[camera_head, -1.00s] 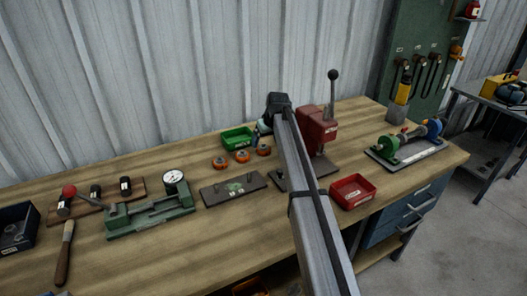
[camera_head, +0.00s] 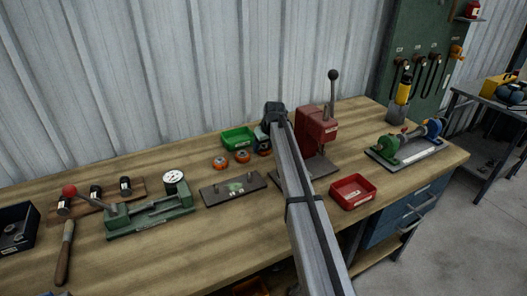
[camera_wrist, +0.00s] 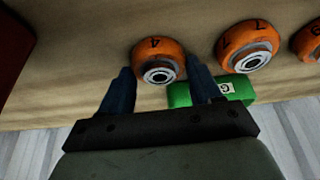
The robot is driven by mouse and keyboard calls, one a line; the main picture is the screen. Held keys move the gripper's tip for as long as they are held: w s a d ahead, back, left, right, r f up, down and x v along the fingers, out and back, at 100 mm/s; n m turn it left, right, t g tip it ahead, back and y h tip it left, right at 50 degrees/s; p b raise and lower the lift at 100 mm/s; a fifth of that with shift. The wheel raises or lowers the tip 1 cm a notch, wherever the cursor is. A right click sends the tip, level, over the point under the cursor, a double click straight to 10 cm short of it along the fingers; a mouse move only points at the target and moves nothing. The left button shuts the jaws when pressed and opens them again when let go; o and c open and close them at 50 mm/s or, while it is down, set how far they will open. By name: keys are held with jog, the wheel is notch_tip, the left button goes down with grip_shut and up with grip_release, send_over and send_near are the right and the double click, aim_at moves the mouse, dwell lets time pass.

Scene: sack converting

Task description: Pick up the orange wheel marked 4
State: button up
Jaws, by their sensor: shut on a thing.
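The orange wheel marked 4 (camera_wrist: 152,47) lies between my gripper's two fingers in the wrist view, its "4" and metal hub showing. My gripper (camera_wrist: 160,69) is shut on it, one finger at each side. In the head view that wheel (camera_head: 265,152) is the rightmost of three orange wheels, partly hidden by my gripper (camera_head: 262,142). The middle wheel (camera_head: 242,156) and the left wheel (camera_head: 220,162) stand apart from it on the bench. In the wrist view, the neighbouring wheel (camera_wrist: 248,44) is marked 7.
A green bin (camera_head: 237,138) stands just behind the wheels. A red press (camera_head: 316,128) is close at the right of my gripper. A grey plate (camera_head: 233,188) lies in front of the wheels. A red bin (camera_head: 352,191) sits at the bench's front edge.

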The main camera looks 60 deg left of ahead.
jog(key=c, duration=0.6)
jog(key=shift+r, duration=0.1)
